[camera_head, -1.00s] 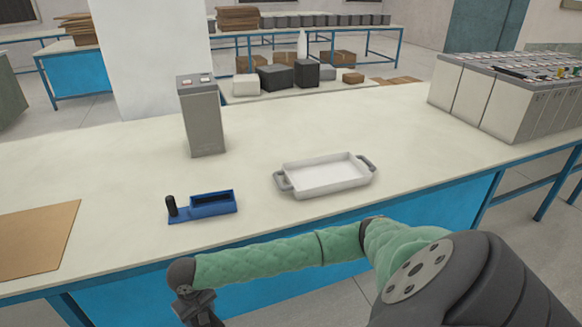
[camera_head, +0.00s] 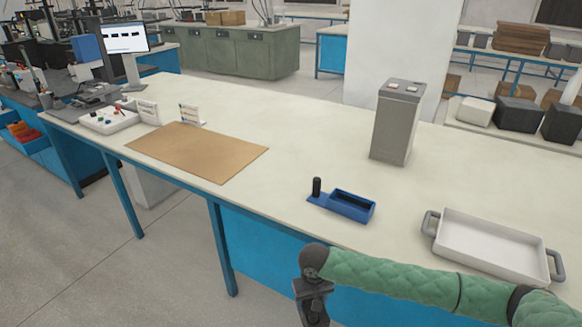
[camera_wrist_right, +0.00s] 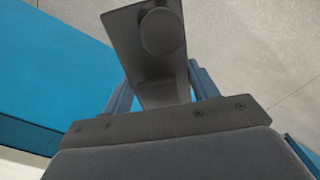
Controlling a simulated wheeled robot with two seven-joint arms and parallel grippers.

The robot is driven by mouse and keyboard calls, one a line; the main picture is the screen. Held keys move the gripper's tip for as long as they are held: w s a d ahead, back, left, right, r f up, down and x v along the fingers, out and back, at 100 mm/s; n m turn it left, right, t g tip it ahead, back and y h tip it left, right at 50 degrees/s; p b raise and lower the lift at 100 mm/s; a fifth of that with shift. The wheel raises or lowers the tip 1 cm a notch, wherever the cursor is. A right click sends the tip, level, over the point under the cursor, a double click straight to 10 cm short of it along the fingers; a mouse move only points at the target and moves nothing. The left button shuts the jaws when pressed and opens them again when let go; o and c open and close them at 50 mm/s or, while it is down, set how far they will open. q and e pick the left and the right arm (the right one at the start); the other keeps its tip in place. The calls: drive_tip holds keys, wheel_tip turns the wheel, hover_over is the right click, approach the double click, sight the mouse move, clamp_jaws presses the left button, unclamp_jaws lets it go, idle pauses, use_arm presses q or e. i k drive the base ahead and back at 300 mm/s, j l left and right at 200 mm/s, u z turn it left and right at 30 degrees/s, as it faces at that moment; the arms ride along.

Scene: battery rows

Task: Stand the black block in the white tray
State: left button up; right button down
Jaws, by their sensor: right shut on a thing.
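The white tray (camera_head: 486,267), with grey handles, sits at the right on the pale table; it looks empty. My right gripper (camera_head: 312,303) hangs in front of the table, left of the tray and below the blue holder, partly cut off by the lower edge. In the right wrist view a dark slab-like piece with a round knob, which I take for the black block (camera_wrist_right: 135,52), is at my shut right gripper. My left gripper is out of view.
A blue holder (camera_head: 360,215) with a dark recess and a black upright peg (camera_head: 317,187) stands left of the tray. A tall grey battery (camera_head: 392,135) stands behind. A brown board (camera_head: 198,152) lies left. Bare tabletop lies between the holder and board.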

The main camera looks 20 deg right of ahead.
sight(486, 249)
drive_tip(key=k+l, duration=0.2)
drive_tip(key=l, duration=0.25)
drive_tip(key=k+l+u, duration=0.1)
drive_tip(key=l, duration=0.3)
drive_tip(key=k+l, duration=0.55)
drive_tip(key=l, duration=0.3)
drive_tip(key=k+l+u, duration=0.1)
drive_tip(key=k+l, duration=0.15)
drive_tip(key=l, duration=0.15)
drive_tip(key=k+l, duration=0.2)
drive_tip(key=l, duration=0.2)
